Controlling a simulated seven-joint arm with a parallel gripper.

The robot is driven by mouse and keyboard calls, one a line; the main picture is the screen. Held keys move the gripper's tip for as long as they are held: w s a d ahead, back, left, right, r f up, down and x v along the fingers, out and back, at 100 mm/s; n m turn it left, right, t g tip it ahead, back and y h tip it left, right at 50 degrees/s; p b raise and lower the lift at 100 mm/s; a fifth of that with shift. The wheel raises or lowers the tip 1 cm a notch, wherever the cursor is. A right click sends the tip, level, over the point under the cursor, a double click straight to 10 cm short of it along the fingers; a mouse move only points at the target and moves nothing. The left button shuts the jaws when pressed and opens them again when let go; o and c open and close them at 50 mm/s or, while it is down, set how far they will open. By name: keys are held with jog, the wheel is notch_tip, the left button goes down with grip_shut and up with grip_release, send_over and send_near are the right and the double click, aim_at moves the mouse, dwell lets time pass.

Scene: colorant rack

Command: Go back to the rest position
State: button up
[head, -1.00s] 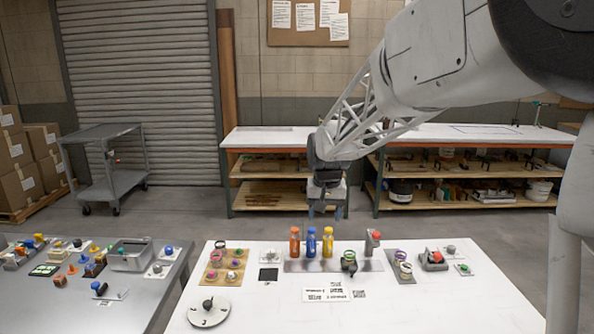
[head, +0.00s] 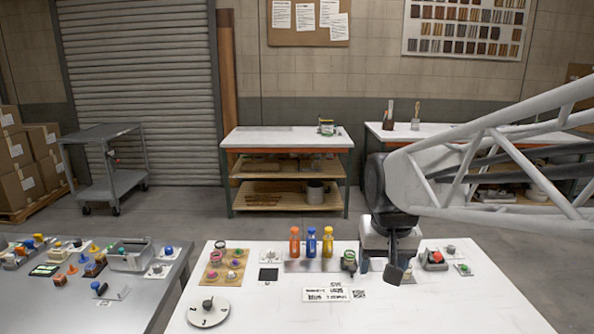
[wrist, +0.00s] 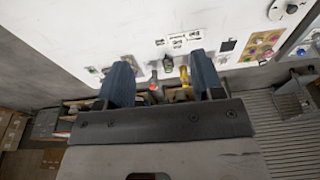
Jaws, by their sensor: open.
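My gripper (head: 380,268) hangs over the right part of the white table (head: 262,312) in the head view, in front of the rack's right end. In the wrist view its two blue-grey fingers (wrist: 160,88) stand wide apart with nothing held between them. The rack (head: 292,266) carries an orange bottle (head: 294,241), a blue bottle (head: 311,241) and a yellow bottle (head: 327,242), all upright. A dark green-topped item (head: 348,260) stands just left of my gripper. My gripper and arm hide the rack's right end in the head view.
A round white dial (head: 208,312) lies at the table's front left. A tan board with small pots (head: 224,268) is behind it. A red-button box (head: 435,259) stands right of my gripper. A grey table with many parts (head: 60,310) is at left. The white table's front is mostly clear.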

jog(key=s+d+f, duration=0.1)
jog(key=s+f, duration=0.1)
jog(key=s, duration=0.5)
jog(key=s+d+f, duration=0.1)
jog(key=s+f, duration=0.1)
jog(key=s, duration=0.6)
jog(key=shift+s+d+f+t, duration=0.15)
jog(key=shift+s+d+t, duration=0.15)
jog(key=shift+d, duration=0.1)
